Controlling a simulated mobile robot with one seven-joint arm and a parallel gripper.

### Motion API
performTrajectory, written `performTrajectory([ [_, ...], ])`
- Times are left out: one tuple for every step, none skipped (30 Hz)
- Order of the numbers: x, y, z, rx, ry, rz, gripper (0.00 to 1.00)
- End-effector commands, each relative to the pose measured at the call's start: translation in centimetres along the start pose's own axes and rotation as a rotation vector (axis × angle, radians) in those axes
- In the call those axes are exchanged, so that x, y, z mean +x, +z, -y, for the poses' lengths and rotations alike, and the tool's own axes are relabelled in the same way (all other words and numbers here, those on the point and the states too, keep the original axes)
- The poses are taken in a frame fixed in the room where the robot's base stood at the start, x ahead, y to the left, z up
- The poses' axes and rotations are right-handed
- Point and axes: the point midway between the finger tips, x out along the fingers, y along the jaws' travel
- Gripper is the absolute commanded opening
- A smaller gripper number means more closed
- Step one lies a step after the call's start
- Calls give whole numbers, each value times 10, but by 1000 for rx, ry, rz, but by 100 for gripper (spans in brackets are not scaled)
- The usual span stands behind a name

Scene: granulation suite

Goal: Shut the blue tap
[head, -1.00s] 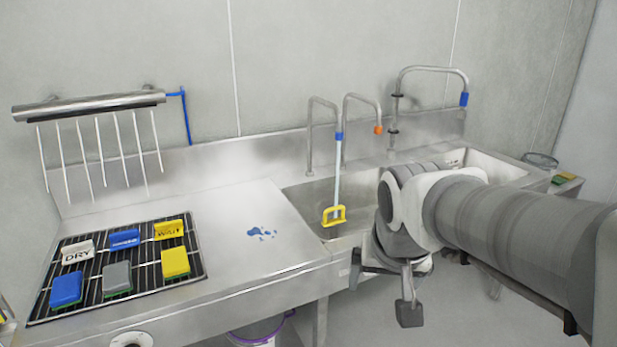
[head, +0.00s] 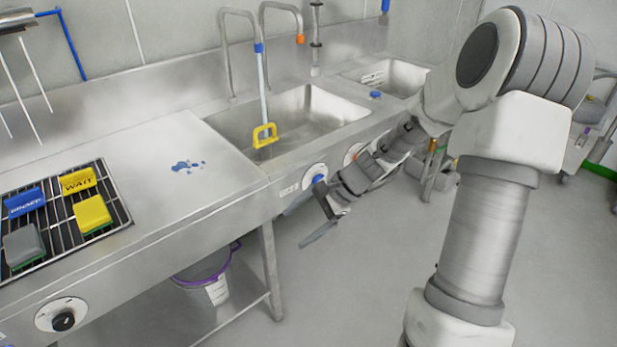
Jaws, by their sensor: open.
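The tap spout with the blue band (head: 259,48) stands behind the left sink basin. A blue knob (head: 319,180) on a round white plate sits on the sink's front panel, below the basin. My gripper (head: 320,214) is open and in front of the panel, close to the blue knob. Its fingers reach down and left beside the knob. I cannot tell whether they touch it.
An orange-banded spout (head: 300,38) stands right of the blue one. Another front dial (head: 353,152) is just right of my gripper, partly hidden by my arm. A drying rack (head: 118,205) with sponges lies left. A bucket (head: 208,278) stands under the counter. The floor ahead is clear.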

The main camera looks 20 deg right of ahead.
Motion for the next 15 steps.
performTrajectory([
  [9, -19, -2, 92, -52, 48, 92],
  [12, -27, -1, 140, -84, 74, 92],
  [14, -37, 1, 205, -127, 110, 92],
  [16, -46, 2, 254, -160, 136, 92],
  [17, -54, 4, 301, -194, 163, 92],
  [18, -66, 6, 366, -241, 199, 92],
  [19, -75, 7, 414, -277, 226, 92],
  [18, -84, 8, 462, -314, 254, 92],
  [18, -97, 10, 526, -364, 291, 92],
  [16, -107, 11, 573, -403, 319, 92],
  [15, -117, 12, 621, -442, 347, 92],
  [12, -132, 12, 682, -497, 385, 92],
  [9, -143, 12, 729, -538, 414, 92],
  [6, -154, 12, 775, -579, 443, 92],
  [2, -169, 12, 833, -636, 481, 92],
])
